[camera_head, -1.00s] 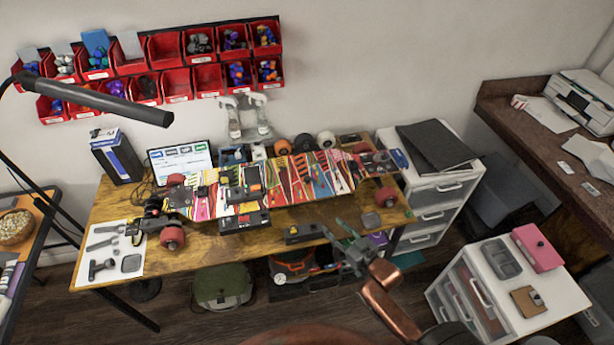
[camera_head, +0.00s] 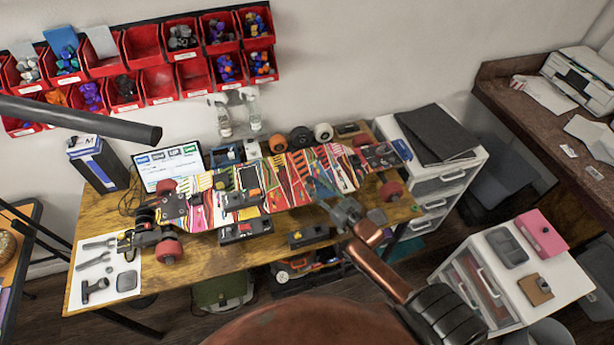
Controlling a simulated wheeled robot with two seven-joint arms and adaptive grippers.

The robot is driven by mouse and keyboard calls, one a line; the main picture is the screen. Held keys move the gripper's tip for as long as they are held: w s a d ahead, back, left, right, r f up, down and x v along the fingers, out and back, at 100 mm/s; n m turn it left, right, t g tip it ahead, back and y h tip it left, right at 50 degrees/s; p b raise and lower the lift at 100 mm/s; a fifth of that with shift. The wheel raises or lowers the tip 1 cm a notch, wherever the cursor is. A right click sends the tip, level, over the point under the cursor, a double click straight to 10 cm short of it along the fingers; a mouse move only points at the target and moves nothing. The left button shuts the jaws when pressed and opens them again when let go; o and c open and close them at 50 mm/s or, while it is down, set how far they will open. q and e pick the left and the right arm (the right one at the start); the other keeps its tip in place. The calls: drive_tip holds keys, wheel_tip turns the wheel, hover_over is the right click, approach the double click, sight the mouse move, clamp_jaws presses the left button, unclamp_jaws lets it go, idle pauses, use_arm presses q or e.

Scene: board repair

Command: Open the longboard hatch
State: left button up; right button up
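The longboard (camera_head: 285,185) lies upside down across the wooden workbench, its colourful graphic facing up and red wheels at both ends. A dark hatch plate with a small orange-marked part (camera_head: 249,178) sits near the middle of its deck. My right gripper (camera_head: 318,190) reaches in from the lower right on a copper-coloured arm. Its fingers overlap the front edge of the board, right of the hatch area; I cannot tell whether they touch it or how far they are apart.
Black boxes (camera_head: 245,229) lie along the bench's front. A white mat with tools (camera_head: 98,270) is at left. A tablet (camera_head: 168,165) and spray bottles (camera_head: 254,112) stand behind. A black lamp arm (camera_head: 80,117) crosses upper left. White drawers (camera_head: 445,190) stand right.

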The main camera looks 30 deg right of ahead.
sight(311, 180)
drive_tip(key=w, duration=0.4)
drive_tip(key=shift+a, duration=0.3)
drive_tip(key=shift+w+a, duration=0.1)
drive_tip(key=shift+w, duration=0.35)
drive_tip(key=shift+f, duration=0.1)
drive_tip(key=c, duration=0.6)
use_arm(q)
drive_tip(key=shift+w, duration=0.15)
use_arm(e)
clamp_jaws()
